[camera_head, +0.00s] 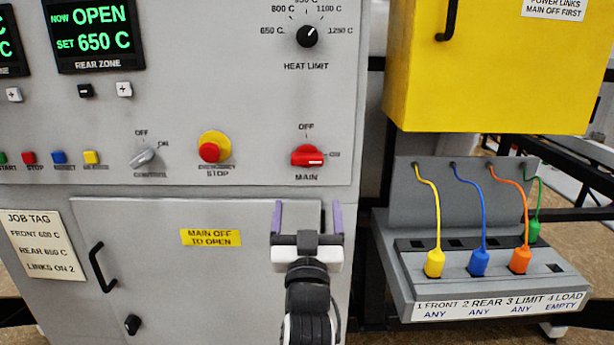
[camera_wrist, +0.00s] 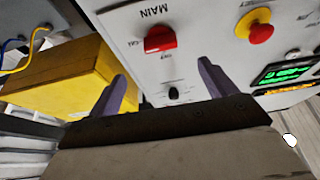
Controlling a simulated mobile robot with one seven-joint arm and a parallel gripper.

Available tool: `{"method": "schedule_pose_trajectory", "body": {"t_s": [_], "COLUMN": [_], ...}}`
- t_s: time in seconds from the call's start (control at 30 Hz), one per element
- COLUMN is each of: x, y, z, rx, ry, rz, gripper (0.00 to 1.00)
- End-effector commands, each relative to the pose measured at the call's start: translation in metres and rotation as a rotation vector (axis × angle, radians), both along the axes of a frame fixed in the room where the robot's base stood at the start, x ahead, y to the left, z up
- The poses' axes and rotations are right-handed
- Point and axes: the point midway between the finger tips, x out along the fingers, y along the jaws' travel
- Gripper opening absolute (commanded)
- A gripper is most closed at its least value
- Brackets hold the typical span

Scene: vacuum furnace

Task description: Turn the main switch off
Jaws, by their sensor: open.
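The main switch (camera_head: 307,156) is a red rotary handle on the grey panel, labelled MAIN below and OFF above. Its handle lies horizontal, with a white mark at its right end by the ON label. In the wrist view the red main switch (camera_wrist: 160,40) shows upside down, beyond the fingers. My gripper (camera_head: 308,217) is open and empty, below the switch in the head view, its two purple fingers pointing up and apart. In the wrist view my gripper (camera_wrist: 168,88) shows a finger on each side, and the switch is not between them or touched.
A red-on-yellow stop button (camera_head: 210,150) and grey control switch (camera_head: 143,158) sit left of it. The heat limit knob (camera_head: 307,36) is above. A yellow box (camera_head: 490,70) juts out at right, over a link tray (camera_head: 392,265) with coloured cables. A door (camera_head: 150,265) lies below.

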Motion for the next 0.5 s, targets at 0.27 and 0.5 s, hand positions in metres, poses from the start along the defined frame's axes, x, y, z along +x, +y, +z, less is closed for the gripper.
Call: {"method": "schedule_pose_trajectory", "body": {"t_s": [0.27, 0.5], "x": [0.053, 0.090], "y": [0.000, 0.000], "z": [0.027, 0.040], "rx": [0.001, 0.001], "ry": [0.000, 0.000], "rz": [0.002, 0.001], "gripper": [0.84, 0.84]}}
